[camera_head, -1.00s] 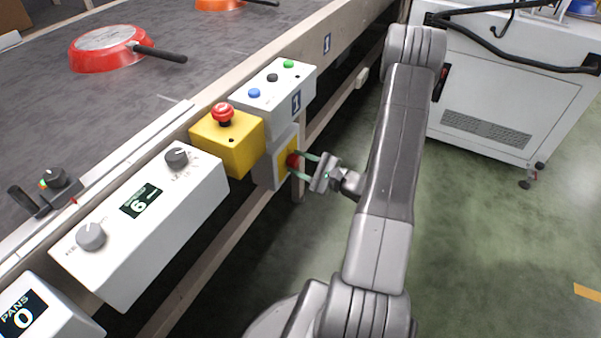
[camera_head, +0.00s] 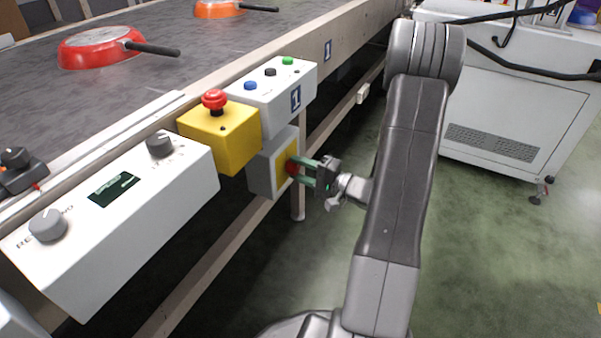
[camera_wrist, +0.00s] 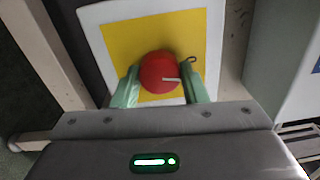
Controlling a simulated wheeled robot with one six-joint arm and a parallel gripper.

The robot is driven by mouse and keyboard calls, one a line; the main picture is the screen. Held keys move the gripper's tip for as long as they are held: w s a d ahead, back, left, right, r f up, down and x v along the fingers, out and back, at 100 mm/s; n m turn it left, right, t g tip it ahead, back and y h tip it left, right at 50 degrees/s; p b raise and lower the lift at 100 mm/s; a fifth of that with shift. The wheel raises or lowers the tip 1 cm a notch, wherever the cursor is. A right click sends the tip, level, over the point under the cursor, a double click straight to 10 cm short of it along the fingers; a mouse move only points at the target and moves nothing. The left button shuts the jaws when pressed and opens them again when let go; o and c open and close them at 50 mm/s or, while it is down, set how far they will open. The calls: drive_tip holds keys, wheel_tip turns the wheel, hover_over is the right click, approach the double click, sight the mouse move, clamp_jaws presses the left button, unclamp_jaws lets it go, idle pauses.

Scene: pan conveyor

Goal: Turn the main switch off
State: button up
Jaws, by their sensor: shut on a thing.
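The main switch is a red round knob (camera_wrist: 158,70) on a yellow plate (camera_wrist: 115,45) with a white border, in the wrist view. In the head view the knob (camera_head: 291,168) sits on the side of a grey box (camera_head: 262,178) below the button panel. My gripper (camera_wrist: 161,88) has its green fingers on either side of the knob and is shut on it. It also shows in the head view (camera_head: 303,171), reaching in from the right. A short white mark on the knob lies nearly level in the wrist view. The fingers hide the knob's sides.
A yellow box (camera_head: 222,138) with a red emergency button (camera_head: 214,98) and a white button panel (camera_head: 275,98) stand just above. A white control box (camera_head: 120,225) with a dark display (camera_head: 114,189) is at left. Red (camera_head: 95,50) and orange (camera_head: 218,10) pans lie on the conveyor.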

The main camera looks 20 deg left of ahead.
drive_tip(key=shift+n, duration=0.4)
drive_tip(key=o, duration=1)
drive_tip(key=shift+c, duration=0.2)
drive_tip(key=s+d+p, duration=0.1)
drive_tip(key=d+p, duration=0.2)
drive_tip(key=d, duration=1)
drive_tip(key=shift+d+f, duration=0.2)
drive_tip(key=shift+d, duration=0.2)
drive_tip(key=a+b, duration=0.1)
drive_tip(key=a, duration=0.3)
drive_tip(key=a+b, duration=0.1)
drive_tip(key=a, duration=0.4)
drive_tip(key=w+a+b, duration=0.1)
drive_tip(key=a, duration=0.3)
drive_tip(key=shift+a+r, duration=0.2)
drive_tip(key=shift+a, duration=0.2)
drive_tip(key=shift+d, duration=0.1)
